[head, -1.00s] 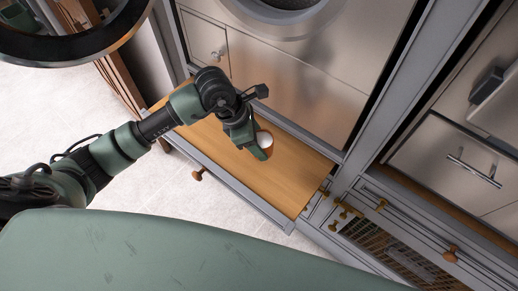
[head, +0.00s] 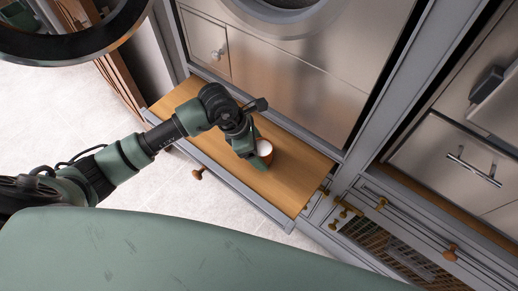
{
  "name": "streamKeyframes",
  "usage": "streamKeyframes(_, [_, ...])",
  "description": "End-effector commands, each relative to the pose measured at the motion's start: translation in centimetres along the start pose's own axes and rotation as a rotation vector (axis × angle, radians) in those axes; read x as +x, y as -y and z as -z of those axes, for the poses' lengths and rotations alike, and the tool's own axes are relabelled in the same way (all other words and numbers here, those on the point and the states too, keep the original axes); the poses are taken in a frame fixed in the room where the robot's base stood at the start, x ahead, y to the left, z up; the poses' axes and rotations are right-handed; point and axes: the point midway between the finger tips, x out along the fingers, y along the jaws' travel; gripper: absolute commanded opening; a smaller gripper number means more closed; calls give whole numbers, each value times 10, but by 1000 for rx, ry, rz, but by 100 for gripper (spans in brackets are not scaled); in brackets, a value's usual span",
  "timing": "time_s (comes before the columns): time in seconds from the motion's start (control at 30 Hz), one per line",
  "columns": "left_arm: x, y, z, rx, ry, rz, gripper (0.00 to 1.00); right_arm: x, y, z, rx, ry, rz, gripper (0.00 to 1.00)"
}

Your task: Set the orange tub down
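The orange tub (head: 267,157) is small, with a white top and an orange-brown side. It is over the pulled-out wooden board (head: 297,172), low and close to its surface; I cannot tell whether it touches. My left gripper (head: 258,155) reaches down from the left and is at the tub's left side. It looks shut on the tub, though only the near finger shows clearly and the far one is hidden. My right gripper is not in view.
A steel-fronted cabinet (head: 290,80) rises behind the board. Bare board lies to the right and left of the tub. Drawers with knobs and a wire basket (head: 385,250) are at the lower right. A dark round rim (head: 75,50) crosses the upper left.

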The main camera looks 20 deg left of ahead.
Motion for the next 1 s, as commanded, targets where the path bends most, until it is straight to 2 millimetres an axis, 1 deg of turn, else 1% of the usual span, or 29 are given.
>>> streamKeyframes(0.17, [-2, 0, -1, 0, 0, 1, 75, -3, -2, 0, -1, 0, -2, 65])
streamKeyframes(0.2, [-5, 0, -2, 0, 1, 1, 75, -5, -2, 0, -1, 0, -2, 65])
streamKeyframes(0.27, [-10, -1, -1, 1, 0, -2, 75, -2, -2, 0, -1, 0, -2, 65])
streamKeyframes(0.37, [-27, -2, -1, 1, 0, -4, 75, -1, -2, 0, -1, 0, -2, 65])
streamKeyframes(0.6, [-80, -2, -1, 1, 0, -5, 75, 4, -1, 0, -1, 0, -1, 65])
streamKeyframes(0.7, [-98, -1, -1, 2, -1, -4, 75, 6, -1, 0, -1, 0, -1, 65])
streamKeyframes(0.83, [-114, -1, -1, 1, 0, -2, 75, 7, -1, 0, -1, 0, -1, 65])
streamKeyframes(1.0, [-123, 0, -1, 0, 1, 1, 75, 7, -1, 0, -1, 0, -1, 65])
